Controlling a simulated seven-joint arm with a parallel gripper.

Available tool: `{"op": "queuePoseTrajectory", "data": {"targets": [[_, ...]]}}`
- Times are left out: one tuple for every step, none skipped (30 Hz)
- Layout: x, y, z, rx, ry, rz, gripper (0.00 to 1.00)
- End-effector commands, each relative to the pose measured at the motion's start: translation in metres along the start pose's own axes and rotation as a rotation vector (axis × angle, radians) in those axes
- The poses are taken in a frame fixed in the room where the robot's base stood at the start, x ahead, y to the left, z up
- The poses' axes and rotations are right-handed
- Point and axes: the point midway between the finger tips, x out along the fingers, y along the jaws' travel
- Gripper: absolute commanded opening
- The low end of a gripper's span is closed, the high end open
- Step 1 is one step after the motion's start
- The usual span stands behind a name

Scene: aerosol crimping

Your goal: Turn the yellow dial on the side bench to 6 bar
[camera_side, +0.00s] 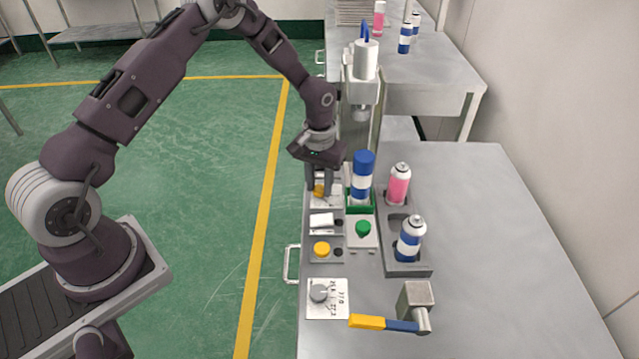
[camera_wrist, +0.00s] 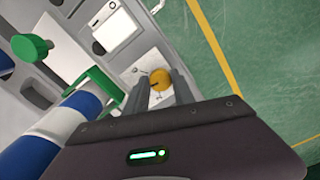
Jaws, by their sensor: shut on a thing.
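The yellow dial (camera_side: 319,190) sits on a pale plate at the left edge of the side bench (camera_side: 480,230). In the wrist view the yellow dial (camera_wrist: 160,79) shows at my fingertips, with a dark pointer mark on it. My gripper (camera_side: 320,185) points down from above and is shut on the dial. It also shows in the wrist view (camera_wrist: 152,90). The scale marks around the dial are too small to read, so I cannot tell its setting.
A blue and white can (camera_side: 362,182) stands in a green holder (camera_side: 358,208) right beside my gripper, under a press (camera_side: 364,85). A green knob (camera_side: 362,228), a yellow button (camera_side: 321,249) and a grey dial (camera_side: 319,291) lie nearer. A rack (camera_side: 408,268) holds pink and blue cans.

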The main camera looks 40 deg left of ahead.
Motion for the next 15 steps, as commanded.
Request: {"op": "queuePoseTrajectory", "data": {"targets": [[-0.0007,-0.0002,-0.0003,0.036,0.001,0.0,0.0],[-0.0007,-0.0002,-0.0003,0.063,0.001,0.0,0.0],[-0.0008,-0.0003,-0.0004,0.099,0.001,0.0,0.0],[-0.0008,-0.0003,-0.0004,0.127,0.001,0.0,0.0],[-0.0008,-0.0003,-0.0004,0.155,0.001,0.0,0.0],[-0.0008,-0.0004,-0.0004,0.192,0.001,0.0,0.0],[-0.0008,-0.0004,-0.0004,0.219,0.001,0.0,0.0],[-0.0009,-0.0004,-0.0004,0.246,0.001,0.0,0.0],[-0.0009,-0.0003,-0.0004,0.282,0.001,0.0,0.0],[-0.0009,-0.0003,-0.0004,0.307,0.001,0.001,0.0],[-0.0009,-0.0003,-0.0004,0.333,0.001,0.001,0.0],[-0.001,-0.0003,-0.0004,0.366,0.001,0.001,0.0],[-0.001,-0.0003,-0.0005,0.391,0.001,0.001,0.0],[-0.001,-0.0004,-0.0005,0.415,0.001,0.001,0.0],[-0.001,-0.0004,-0.0005,0.445,0.001,0.001,0.0]]}}
